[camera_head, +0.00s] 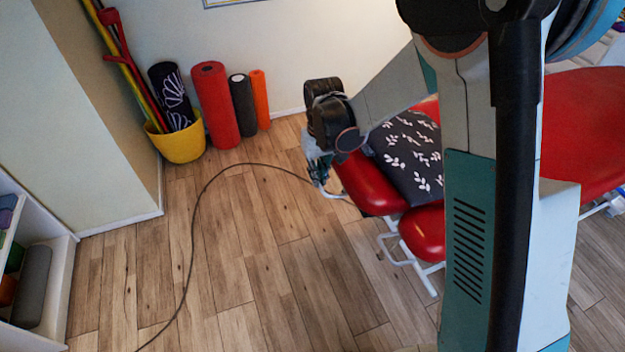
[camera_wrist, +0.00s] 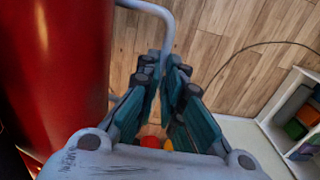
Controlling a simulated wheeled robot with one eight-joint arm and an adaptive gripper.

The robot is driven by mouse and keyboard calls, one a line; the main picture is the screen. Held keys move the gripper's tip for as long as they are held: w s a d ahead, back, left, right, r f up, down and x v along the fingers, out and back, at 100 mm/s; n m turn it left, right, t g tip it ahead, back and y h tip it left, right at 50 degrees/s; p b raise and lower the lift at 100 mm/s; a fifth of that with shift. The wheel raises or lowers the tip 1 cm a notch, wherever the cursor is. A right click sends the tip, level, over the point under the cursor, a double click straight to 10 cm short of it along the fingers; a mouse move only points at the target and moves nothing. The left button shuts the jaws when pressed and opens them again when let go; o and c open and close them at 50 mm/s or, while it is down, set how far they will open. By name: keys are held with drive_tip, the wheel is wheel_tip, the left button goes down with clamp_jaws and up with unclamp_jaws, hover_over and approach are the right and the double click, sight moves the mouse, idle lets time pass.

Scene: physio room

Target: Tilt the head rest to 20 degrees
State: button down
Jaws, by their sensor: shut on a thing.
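The red padded head rest (camera_head: 368,186) is at the near end of the treatment table, partly hidden behind my arm. Its red pad also fills the left of the wrist view (camera_wrist: 55,75). A bent grey metal bar (camera_wrist: 167,22) comes out beside the pad and runs down between my fingers. My gripper (camera_wrist: 168,66) is closed around this bar at the pad's side. In the head view my gripper (camera_head: 320,168) is small and partly hidden by my wrist. The exact tilt angle of the head rest cannot be read.
A dark leaf-patterned cushion (camera_head: 408,155) lies on the table. A second red pad (camera_head: 425,232) is nearby. A black cable (camera_head: 193,225) crosses the wooden floor. A yellow basket (camera_head: 177,144) and rolls (camera_head: 214,105) stand by the wall. A shelf (camera_head: 40,240) is at left.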

drive_tip(key=shift+d+r, duration=0.3)
drive_tip(key=c, duration=1.7)
unclamp_jaws()
drive_tip(key=shift+w+d, duration=0.15)
wheel_tip(320, 180, up, 12)
